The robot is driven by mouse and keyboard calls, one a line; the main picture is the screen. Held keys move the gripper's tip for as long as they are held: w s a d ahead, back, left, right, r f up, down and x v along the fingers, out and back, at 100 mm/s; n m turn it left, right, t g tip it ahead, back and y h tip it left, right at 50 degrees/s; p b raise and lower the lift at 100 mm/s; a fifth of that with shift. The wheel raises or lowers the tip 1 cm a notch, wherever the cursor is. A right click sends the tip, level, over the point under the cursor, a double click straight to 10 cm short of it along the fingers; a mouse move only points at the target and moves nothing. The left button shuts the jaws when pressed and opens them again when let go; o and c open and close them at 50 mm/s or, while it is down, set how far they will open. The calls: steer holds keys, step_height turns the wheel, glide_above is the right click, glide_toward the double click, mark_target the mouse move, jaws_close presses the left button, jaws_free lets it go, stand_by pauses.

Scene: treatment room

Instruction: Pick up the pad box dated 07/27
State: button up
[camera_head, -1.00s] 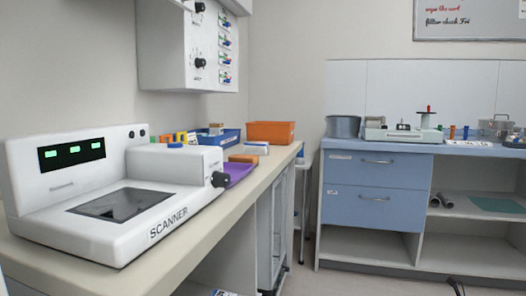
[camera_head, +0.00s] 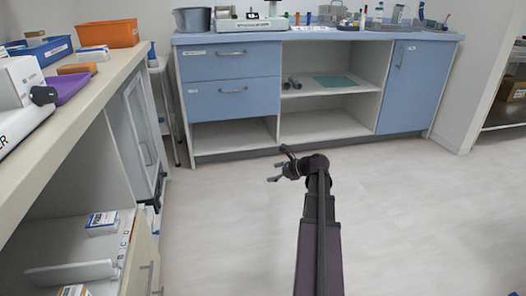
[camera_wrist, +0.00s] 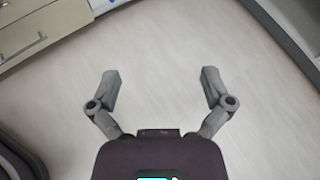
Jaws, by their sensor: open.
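One box (camera_head: 102,222) lies toward the back and another (camera_head: 72,290) is cut by the bottom edge. Similar white-and-blue boxes (camera_head: 93,52) lie on the counter above. I cannot read a date on any of them, so I cannot tell which is dated 07/27. My gripper (camera_head: 278,165) is open and empty over the floor, to the right of the drawer. In the wrist view its fingers (camera_wrist: 160,78) are spread with only floor between them.
The beige counter (camera_head: 75,115) on the left holds an orange bin (camera_head: 108,34), a purple tray (camera_head: 68,88) and part of the scanner. A blue cabinet (camera_head: 230,75) with shelves stands at the back.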

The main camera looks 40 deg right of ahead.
steer(key=w+a+n+g+p, duration=0.2)
steer(key=a+n+g+p, duration=0.2)
steer(key=a+n, duration=0.7)
steer(key=s+a+r+n+g+h+p, duration=0.1)
steer(key=s+a+n+g+h+p, duration=0.1)
steer(key=a+n, duration=0.4)
steer(key=s+a+r+n+g+h+p, duration=0.2)
steer(key=s+a+n+p, duration=0.2)
steer(key=a, duration=0.9)
steer(key=s+a+r+n+g+h+p, duration=0.1)
steer(key=s+a+r+n+g+p, duration=0.1)
steer(key=a+n, duration=0.6)
steer(key=shift+s+a+r+g+h+p, duration=0.15)
steer(key=shift+s+a+g+h+p, duration=0.35)
steer(key=shift+s+a+p, duration=0.7)
steer(key=shift+w+a, duration=0.1)
steer(key=shift+w, duration=0.15)
